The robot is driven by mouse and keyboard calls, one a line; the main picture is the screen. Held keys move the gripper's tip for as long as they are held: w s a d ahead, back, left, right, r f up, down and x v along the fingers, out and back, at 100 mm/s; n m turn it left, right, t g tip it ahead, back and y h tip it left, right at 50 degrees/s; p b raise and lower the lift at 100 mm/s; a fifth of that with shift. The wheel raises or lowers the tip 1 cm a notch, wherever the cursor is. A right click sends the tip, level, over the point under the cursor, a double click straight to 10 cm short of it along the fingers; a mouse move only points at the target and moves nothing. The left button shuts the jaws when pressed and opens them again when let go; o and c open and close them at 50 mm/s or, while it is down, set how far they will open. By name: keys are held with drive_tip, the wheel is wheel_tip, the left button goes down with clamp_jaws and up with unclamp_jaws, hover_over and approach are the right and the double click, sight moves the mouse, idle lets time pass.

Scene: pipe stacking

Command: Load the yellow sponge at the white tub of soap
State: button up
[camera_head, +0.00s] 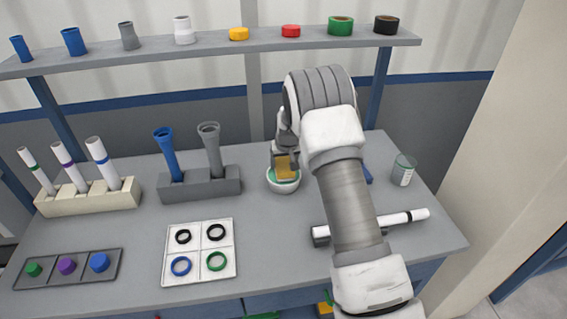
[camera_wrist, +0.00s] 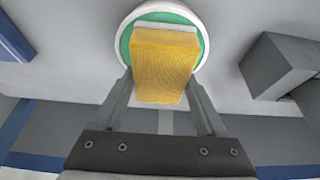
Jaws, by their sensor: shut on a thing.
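The yellow sponge (camera_head: 286,167) is between the fingers of my gripper (camera_head: 284,160), which is shut on it. The sponge also shows in the wrist view (camera_wrist: 164,65), with a pale edge at its far end, between the two fingers (camera_wrist: 160,92). The white tub (camera_head: 284,185) with green soap stands on the bench below the sponge. In the wrist view the tub (camera_wrist: 203,30) shows as a white ring with green soap around the sponge's far end. The sponge's end is over or in the tub's mouth; I cannot tell whether it touches the soap.
A grey holder (camera_head: 200,184) with two pipes stands left of the tub. A white tray of rings (camera_head: 200,250) lies in front. A shelf (camera_head: 210,50) runs behind.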

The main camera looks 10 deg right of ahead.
sight(284, 162)
drive_tip(key=shift+s+f+b, duration=0.1)
drive_tip(key=shift+f+b, duration=0.45)
drive_tip(key=shift+b, duration=0.05)
idle(1.7)
drive_tip(key=shift+r, duration=0.15)
drive_tip(key=shift+r+p, duration=1.55)
drive_tip(key=shift+r, duration=1.9)
drive_tip(key=s, duration=2.5)
drive_tip(key=shift+d, duration=0.15)
